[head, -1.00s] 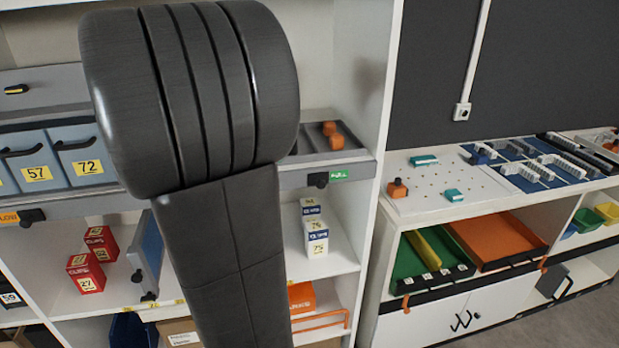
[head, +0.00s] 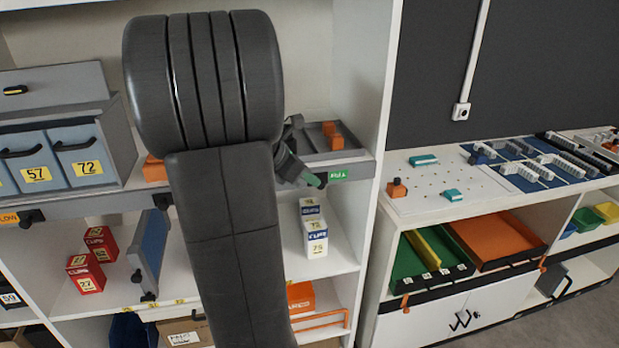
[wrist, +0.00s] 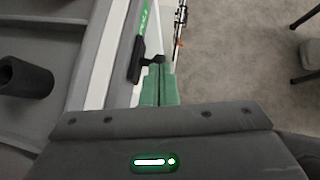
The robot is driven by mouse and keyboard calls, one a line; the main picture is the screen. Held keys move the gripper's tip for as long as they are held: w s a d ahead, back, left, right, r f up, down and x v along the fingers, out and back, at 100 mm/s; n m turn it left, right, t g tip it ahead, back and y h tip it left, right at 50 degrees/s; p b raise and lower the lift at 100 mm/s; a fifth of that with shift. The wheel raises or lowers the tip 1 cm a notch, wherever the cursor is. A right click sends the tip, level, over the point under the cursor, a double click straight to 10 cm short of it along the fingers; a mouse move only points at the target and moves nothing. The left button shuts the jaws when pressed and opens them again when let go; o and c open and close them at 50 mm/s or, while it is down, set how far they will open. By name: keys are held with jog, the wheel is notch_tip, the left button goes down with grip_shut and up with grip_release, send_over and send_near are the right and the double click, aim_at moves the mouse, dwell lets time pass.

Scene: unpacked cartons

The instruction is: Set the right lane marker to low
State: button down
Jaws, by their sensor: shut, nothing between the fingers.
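The right lane marker is a dark slider with a black knob (wrist: 138,62) on the shelf's front edge. Its green label (head: 338,176) appears to read FULL in the head view, and the green also shows in the wrist view (wrist: 146,16). My gripper (head: 317,182) has its green fingers shut and empty at this marker. In the wrist view the fingertips (wrist: 158,72) are right beside the knob's foot; I cannot tell whether they touch. In the head view the fingers partly cover the knob.
The left lane marker's orange label (head: 9,218) reads LOW. A grey tray (head: 352,157) with orange blocks sits above the right marker. White boxes (head: 314,230) stand on the shelf below. My arm hides the middle of the shelf. A white pegboard table (head: 440,205) stands to the right.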

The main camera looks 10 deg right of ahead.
jog(key=shift+d, duration=0.1)
jog(key=d+p, duration=0.1)
jog(key=d, duration=0.5)
jog(key=shift+w, duration=0.1)
jog(key=shift+a, duration=0.1)
jog(key=shift+r+p, duration=0.25)
jog(key=shift+p, duration=0.15)
jog(key=p+v, duration=0.2)
jog(key=v, duration=1.1)
jog(key=shift+a+r, duration=0.15)
jog(key=shift+a, duration=0.2)
